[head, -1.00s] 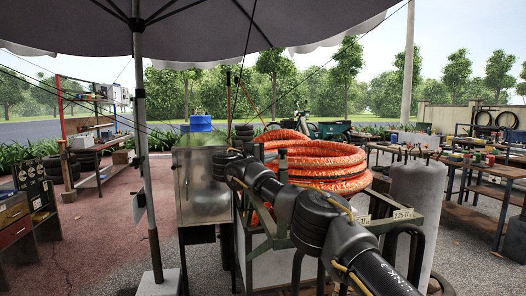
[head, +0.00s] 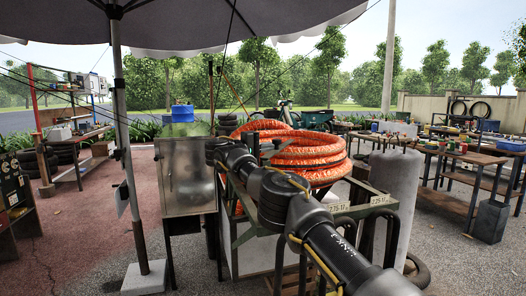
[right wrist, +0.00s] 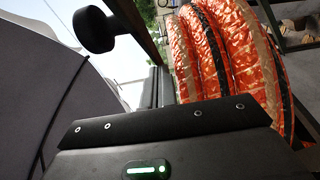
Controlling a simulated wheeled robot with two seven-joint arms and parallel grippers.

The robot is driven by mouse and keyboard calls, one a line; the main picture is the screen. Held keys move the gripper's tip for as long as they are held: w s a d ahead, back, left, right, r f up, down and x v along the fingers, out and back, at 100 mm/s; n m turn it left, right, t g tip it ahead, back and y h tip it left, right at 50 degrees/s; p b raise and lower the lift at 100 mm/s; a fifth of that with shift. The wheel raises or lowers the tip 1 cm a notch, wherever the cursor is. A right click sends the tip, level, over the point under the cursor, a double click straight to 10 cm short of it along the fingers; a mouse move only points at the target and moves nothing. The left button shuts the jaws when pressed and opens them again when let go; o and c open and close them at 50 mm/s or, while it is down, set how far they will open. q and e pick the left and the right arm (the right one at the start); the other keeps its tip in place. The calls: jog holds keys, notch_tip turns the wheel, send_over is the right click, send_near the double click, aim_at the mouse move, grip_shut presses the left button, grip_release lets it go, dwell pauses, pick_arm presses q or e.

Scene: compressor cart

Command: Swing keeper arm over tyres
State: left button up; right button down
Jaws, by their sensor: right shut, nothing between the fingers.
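The tyres (head: 312,172), wrapped in shiny orange, lie stacked on a green metal rack (head: 368,205). They also show at the right of the right wrist view (right wrist: 215,50). My right arm reaches across in front of the rack, its hand ending left of the tyres. In the right wrist view my right gripper (right wrist: 158,87) is shut and empty, close beside the tyres. A dark bar (right wrist: 135,22) with a black round knob (right wrist: 95,30) passes just beyond it; it may be the keeper arm, but I cannot tell whether it touches the fingers. My left gripper is out of view.
A metal cabinet (head: 188,178) stands left of the rack, with a blue container (head: 182,113) above it. An umbrella pole (head: 122,130) on a pale base stands further left. A grey cylinder (head: 392,190) is close on the right. Workbenches (head: 470,157) stand beyond.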

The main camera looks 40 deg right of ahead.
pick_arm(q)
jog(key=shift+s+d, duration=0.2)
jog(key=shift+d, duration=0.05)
pick_arm(e)
jog(key=shift+s+d, duration=0.1)
jog(key=shift+d, duration=0.1)
pick_arm(q)
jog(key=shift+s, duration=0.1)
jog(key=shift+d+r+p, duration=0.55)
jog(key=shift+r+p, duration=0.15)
jog(key=shift+p, duration=0.1)
pick_arm(e)
jog(key=w+a, duration=0.1)
jog(key=a, duration=0.6)
jog(key=shift+w+a, duration=0.35)
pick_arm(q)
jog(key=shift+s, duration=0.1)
